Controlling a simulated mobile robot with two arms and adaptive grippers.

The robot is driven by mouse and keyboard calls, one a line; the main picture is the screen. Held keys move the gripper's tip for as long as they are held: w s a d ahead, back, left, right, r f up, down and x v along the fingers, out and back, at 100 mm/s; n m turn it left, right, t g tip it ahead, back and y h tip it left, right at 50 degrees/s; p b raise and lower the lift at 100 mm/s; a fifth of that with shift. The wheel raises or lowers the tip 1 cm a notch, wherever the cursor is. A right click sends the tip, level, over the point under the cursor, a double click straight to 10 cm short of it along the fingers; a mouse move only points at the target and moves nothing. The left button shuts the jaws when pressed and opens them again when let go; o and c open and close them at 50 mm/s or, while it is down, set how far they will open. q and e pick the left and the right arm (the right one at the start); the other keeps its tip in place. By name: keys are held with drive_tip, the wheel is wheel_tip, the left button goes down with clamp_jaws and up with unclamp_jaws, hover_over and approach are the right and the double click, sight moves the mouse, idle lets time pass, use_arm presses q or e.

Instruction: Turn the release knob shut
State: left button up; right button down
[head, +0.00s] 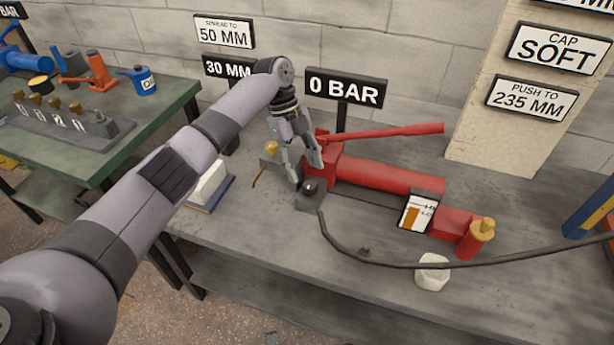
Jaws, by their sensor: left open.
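A red hand pump (385,177) with a long red lever (390,132) lies on the grey bench. A small black round knob (310,186) sits on a dark block at the pump's left end; I take it for the release knob. My left gripper (307,171) points down just above and behind this knob, with its fingers apart and nothing seen between them. I cannot tell whether a fingertip touches the knob or the block. A brass knob (271,147) on a grey block stands left of the gripper. My right gripper is not in view.
A black hose (345,252) curves across the bench front from the dark block. A "0 BAR" sign (346,88) stands behind the gripper. A white cup-like piece (432,272) stands near the front edge. A white block (208,184) lies at left.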

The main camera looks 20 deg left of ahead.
use_arm(q)
drive_tip(key=v, duration=0.8)
